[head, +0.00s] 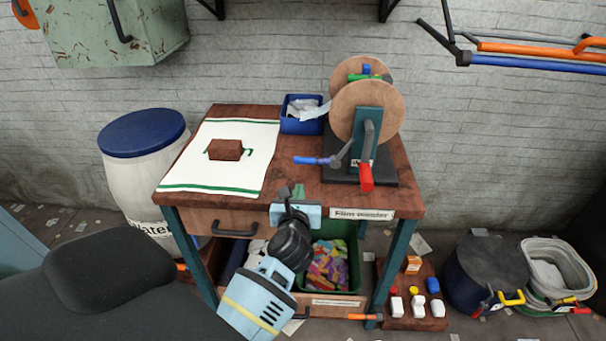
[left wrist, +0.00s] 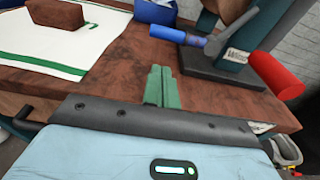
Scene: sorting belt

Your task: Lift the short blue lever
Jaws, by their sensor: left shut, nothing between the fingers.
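The short blue lever (head: 312,160) sticks out to the left from the winder's dark base (head: 372,168), on a grey arm. In the left wrist view the blue lever (left wrist: 178,33) lies ahead of the fingers, to their upper right. My left gripper (head: 298,191) is at the table's front edge, in front of the lever and apart from it. In the left wrist view its green fingers (left wrist: 162,87) are shut together with nothing between them. My right gripper is not in view.
A red-handled crank (head: 366,177) hangs in front of the winder's wooden disc (head: 368,111), right of the lever. A blue bin (head: 303,124) stands behind the lever. A brown block (head: 225,149) rests on a white cloth (head: 258,153) at left.

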